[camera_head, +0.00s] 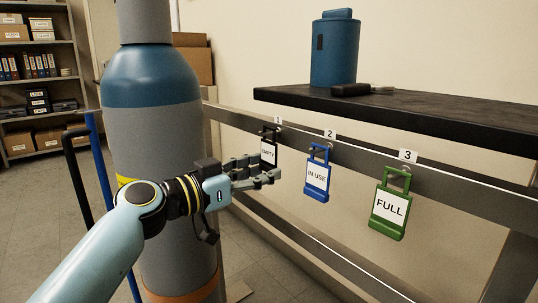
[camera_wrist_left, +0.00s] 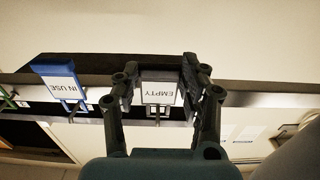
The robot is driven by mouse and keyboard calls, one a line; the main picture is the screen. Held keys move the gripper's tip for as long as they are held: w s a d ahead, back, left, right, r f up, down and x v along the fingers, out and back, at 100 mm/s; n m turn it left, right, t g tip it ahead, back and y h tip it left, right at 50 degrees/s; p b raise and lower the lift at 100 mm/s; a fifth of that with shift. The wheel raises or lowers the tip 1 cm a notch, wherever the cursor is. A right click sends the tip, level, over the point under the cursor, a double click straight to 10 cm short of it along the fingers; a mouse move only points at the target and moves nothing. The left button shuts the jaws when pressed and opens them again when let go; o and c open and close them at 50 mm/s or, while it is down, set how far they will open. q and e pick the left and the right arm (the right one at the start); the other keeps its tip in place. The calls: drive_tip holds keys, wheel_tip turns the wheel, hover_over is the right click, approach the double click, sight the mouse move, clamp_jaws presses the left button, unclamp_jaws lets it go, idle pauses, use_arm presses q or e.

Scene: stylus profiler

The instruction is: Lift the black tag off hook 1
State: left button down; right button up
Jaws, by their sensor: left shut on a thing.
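The black tag (camera_head: 268,153) has a white label reading EMPTY and is at hook 1 (camera_head: 278,127) on the grey rail, under the number 1 plate. My left gripper (camera_head: 262,172) is at the tag, with its fingers over the tag's lower part in the head view. In the left wrist view the tag (camera_wrist_left: 159,92) sits between the two fingers of my left gripper (camera_wrist_left: 163,88), which are shut on its sides. Whether its loop still rests on the hook is hard to tell. My right gripper is not in view.
A blue IN USE tag (camera_head: 317,175) hangs at hook 2 and a green FULL tag (camera_head: 390,205) at hook 3, right of the black tag. A grey and blue gas cylinder (camera_head: 165,120) stands left. A black shelf (camera_head: 420,112) overhangs the rail, with a blue canister (camera_head: 335,52) on it.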

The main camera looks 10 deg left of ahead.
use_arm(q)
drive_tip(key=shift+r, duration=0.35)
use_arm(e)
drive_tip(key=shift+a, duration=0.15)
use_arm(q)
drive_tip(key=shift+v, duration=1.3)
drive_tip(key=shift+b+v, duration=0.85)
drive_tip(key=shift+v, duration=1.85)
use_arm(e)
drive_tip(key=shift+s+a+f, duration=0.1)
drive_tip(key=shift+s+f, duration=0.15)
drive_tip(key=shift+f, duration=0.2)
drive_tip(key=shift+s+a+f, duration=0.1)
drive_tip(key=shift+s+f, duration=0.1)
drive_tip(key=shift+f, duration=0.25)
